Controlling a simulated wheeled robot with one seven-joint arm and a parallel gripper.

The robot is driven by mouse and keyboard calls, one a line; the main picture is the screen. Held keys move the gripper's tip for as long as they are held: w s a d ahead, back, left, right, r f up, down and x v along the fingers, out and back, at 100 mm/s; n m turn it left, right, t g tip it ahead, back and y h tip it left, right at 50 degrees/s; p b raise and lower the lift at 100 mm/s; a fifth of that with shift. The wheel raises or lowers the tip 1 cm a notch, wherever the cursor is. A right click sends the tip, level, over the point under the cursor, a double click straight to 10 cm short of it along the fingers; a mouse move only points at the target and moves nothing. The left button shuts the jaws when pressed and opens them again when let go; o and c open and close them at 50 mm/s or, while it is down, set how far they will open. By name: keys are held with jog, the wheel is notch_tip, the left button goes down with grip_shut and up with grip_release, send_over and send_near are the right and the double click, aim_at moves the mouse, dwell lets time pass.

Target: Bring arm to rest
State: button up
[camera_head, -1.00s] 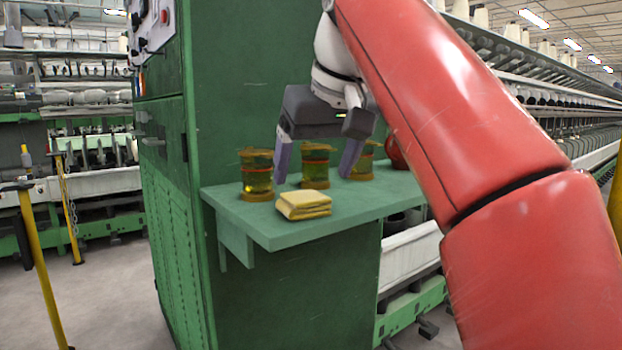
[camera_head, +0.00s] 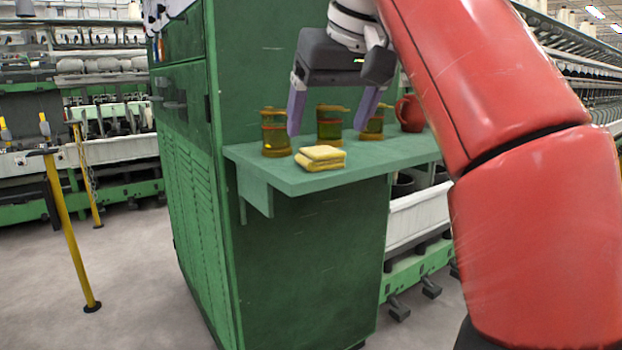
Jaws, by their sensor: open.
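My gripper (camera_head: 328,122) is open and empty. Its two purple-grey fingers point down over the green shelf (camera_head: 290,183), in front of the middle glass. My red arm (camera_head: 490,80) comes in from the right and covers part of the shelf's right side. Three amber-green glasses stand upright in a row on the shelf: a left one (camera_head: 275,140), a middle one (camera_head: 330,128) and a right one (camera_head: 374,128). The fingers overlap the edges of the left and right glasses in the picture; I cannot tell whether they touch.
A folded yellow cloth (camera_head: 320,158) lies near the shelf's front edge. A red jug (camera_head: 411,113) stands at the shelf's right. The green cabinet (camera_head: 303,255) carries the shelf. Yellow posts (camera_head: 68,235) stand on the left, with open floor (camera_head: 130,270) between.

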jog(key=s+d+f+m, duration=0.1)
jog(key=s+d+f, duration=0.3)
jog(key=f, duration=0.8)
jog(key=s+d+f+m+h, duration=0.1)
jog(key=s+d+f, duration=0.3)
jog(key=f, duration=0.8)
jog(key=s+d+f+m+h, duration=0.1)
jog(key=s+d+f, duration=0.3)
jog(key=s+f, duration=0.4)
notch_tip(320, 180, down, 5)
jog(key=shift+f+m, duration=0.1)
jog(key=shift+m, duration=0.7)
jog(key=shift+d, duration=0.1)
